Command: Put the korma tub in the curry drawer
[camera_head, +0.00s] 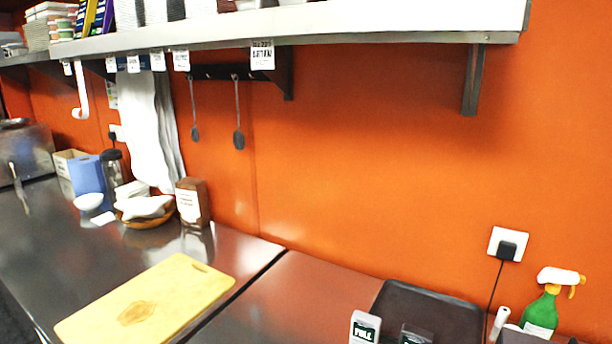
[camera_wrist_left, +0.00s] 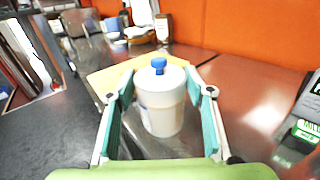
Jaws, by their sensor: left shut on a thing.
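In the left wrist view, a white tub (camera_wrist_left: 162,112) with a white lid and a blue knob stands upright between the teal pads of my left gripper (camera_wrist_left: 160,90). The gripper is shut on it. I cannot read a label on it, so I cannot tell from print that it is the korma tub. A counter is behind and below the tub; its height above that surface is unclear. My left gripper and the tub are not in the head view. No curry drawer shows in either view. My right gripper is not in view.
A yellow cutting board (camera_head: 147,303) lies on the steel counter (camera_head: 50,250). A dark tray (camera_head: 440,311) and a green spray bottle (camera_head: 541,312) are at right. A brown labelled container (camera_head: 193,203) stands at the back. A shelf (camera_head: 350,25) overhangs the orange wall.

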